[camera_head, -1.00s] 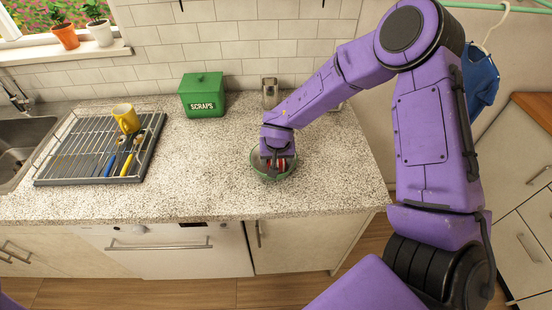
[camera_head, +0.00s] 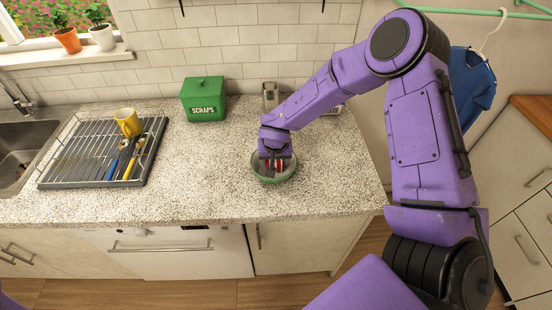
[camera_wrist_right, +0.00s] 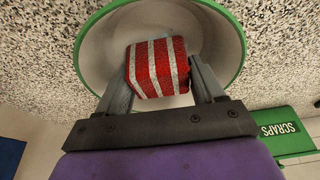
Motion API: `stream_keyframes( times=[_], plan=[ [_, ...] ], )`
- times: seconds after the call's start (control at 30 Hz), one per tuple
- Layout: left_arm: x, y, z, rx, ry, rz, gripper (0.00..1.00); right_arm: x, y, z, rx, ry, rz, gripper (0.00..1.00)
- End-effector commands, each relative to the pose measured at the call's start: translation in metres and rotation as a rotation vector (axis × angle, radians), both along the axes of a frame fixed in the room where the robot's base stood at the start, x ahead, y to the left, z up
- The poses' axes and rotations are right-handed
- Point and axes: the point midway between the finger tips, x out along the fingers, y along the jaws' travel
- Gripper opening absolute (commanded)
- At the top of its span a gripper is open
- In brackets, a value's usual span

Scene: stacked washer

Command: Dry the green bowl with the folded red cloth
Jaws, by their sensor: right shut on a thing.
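The green bowl (camera_head: 259,174) stands upright on the speckled counter in the head view. In the right wrist view its green rim (camera_wrist_right: 240,50) and pale inside (camera_wrist_right: 100,50) show. My right gripper (camera_head: 274,163) points down into the bowl. In the right wrist view the gripper (camera_wrist_right: 158,75) is shut on the folded red cloth (camera_wrist_right: 157,68), which has white stripes. The cloth (camera_head: 280,165) is inside the bowl's outline; I cannot tell whether it touches the bowl's inside. My left gripper is not in view.
A green scraps box (camera_head: 203,99) and a metal canister (camera_head: 270,95) stand behind the bowl. A dish rack (camera_head: 60,172) with a yellow mug (camera_head: 127,121) and utensils is at the left, beside the sink (camera_head: 22,150). The counter between rack and bowl is clear.

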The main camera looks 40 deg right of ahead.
Motion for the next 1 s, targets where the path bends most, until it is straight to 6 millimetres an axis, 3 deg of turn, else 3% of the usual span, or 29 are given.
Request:
stream_keyframes(
  times=[0.57, 1.0],
  plan=[
    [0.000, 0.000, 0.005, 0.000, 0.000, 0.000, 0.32, 0.006, 0.009, 0.000, 0.001, -0.002, -0.001, 0.43],
    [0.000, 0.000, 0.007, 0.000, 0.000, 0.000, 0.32, -0.006, 0.016, -0.001, -0.001, -0.001, 0.000, 0.43]
  ],
)
